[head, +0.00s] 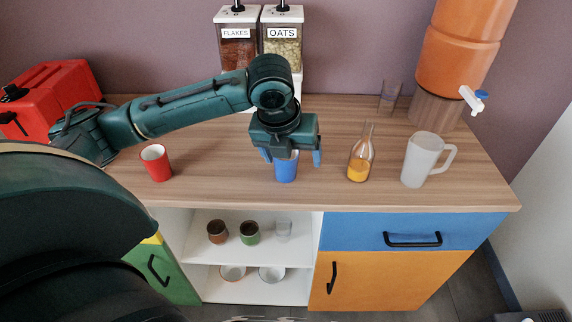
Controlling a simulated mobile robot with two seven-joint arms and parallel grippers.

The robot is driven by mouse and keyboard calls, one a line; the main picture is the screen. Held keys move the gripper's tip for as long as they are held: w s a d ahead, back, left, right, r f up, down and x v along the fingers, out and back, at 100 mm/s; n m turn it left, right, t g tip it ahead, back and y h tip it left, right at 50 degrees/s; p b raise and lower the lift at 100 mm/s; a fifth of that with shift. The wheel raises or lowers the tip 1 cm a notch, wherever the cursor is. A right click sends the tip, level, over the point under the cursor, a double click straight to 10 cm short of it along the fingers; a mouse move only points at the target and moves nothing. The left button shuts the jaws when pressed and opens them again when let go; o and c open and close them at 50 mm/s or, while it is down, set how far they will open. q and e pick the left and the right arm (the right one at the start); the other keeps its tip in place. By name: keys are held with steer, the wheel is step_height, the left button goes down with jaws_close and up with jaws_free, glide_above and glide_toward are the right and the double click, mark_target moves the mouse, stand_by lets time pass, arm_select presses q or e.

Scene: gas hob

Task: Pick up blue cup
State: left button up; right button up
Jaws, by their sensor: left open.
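The blue cup (286,171) stands upright on the wooden countertop (225,185), near its front edge. My left gripper (292,158) is over the cup and points down, with its jaws open. One blue fingertip shows at the cup's left and the other stands a little apart at its right. The gripper body hides the cup's rim. I cannot tell whether a finger touches the cup. My right gripper is not in view.
A red cup (156,162) stands to the left. A bottle with orange juice (359,160) and a frosted pitcher (423,160) stand to the right. Shelves below hold cups and bowls.

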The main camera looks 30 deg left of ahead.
mark_target(286, 164)
arm_select(q)
steer(key=a+r+m, duration=0.2)
steer(key=a+r, duration=0.2)
steer(key=shift+y, duration=0.3)
steer(key=x, duration=0.8)
steer(key=shift+w+a+r+b, duration=0.1)
steer(key=shift+w+a+b, duration=0.1)
steer(key=shift+b, duration=0.15)
steer(key=f, duration=0.1)
steer(key=w+f, duration=0.2)
steer(key=f, duration=0.1)
steer(key=shift+w+d, duration=0.1)
steer(key=shift+w, duration=0.15)
steer(key=shift+w+f, duration=0.15)
steer(key=shift+f, duration=0.3)
steer(key=shift+c, duration=0.6)
steer(key=c, duration=1)
